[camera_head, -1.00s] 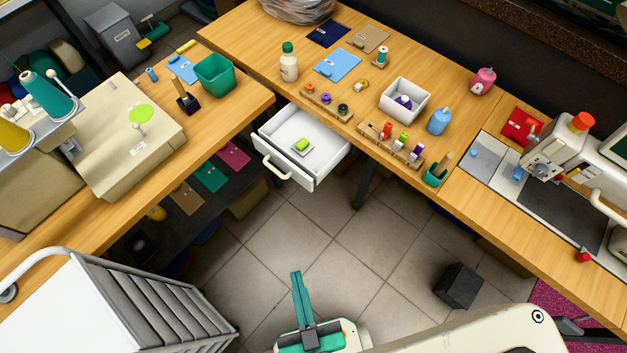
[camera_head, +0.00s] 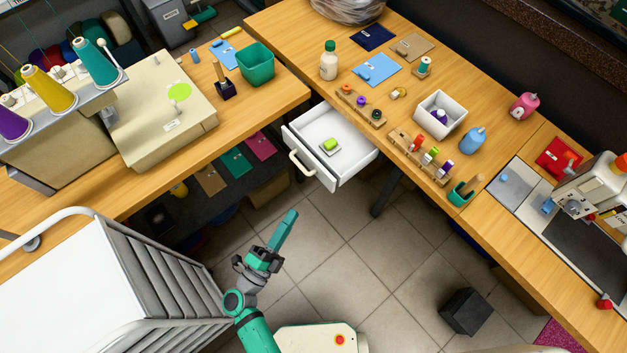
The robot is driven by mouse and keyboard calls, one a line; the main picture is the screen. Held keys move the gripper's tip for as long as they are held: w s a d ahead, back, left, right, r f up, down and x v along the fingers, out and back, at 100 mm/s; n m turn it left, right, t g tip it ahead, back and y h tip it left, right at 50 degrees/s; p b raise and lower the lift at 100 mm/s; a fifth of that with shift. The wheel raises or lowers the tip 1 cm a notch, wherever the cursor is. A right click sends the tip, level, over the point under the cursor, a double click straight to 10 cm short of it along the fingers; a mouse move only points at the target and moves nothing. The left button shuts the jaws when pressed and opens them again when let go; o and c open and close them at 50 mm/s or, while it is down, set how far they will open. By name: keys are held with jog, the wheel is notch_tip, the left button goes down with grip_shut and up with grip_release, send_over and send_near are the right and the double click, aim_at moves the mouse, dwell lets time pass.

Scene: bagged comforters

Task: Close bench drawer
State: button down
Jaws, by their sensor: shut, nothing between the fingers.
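The white bench drawer (camera_head: 318,174) is pulled out from under the wooden bench (camera_head: 301,85). Its front with a pale handle (camera_head: 297,163) faces the lower left. A green item on a small white piece (camera_head: 330,145) lies inside it. My gripper (camera_head: 291,217) is below the drawer front in the picture, apart from it. Its green fingers are together and empty, pointing up and to the right.
A white cart (camera_head: 70,270) with grey slatted sides stands at the lower left. A black box (camera_head: 465,311) is on the tiled floor at the right. Tiled floor (camera_head: 360,270) lies clear between them. The benches meet in a corner behind the drawer.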

jog(key=w+a+f+m+g+h, duration=0.2)
jog(key=w+a+f+m+g, duration=0.1)
jog(key=w+f+m+g, duration=0.3)
send_near(322, 175)
jog(key=shift+h, duration=0.4)
jog(key=x, duration=0.6)
jog(key=shift+w+f, duration=0.3)
jog(key=shift+d, duration=0.15)
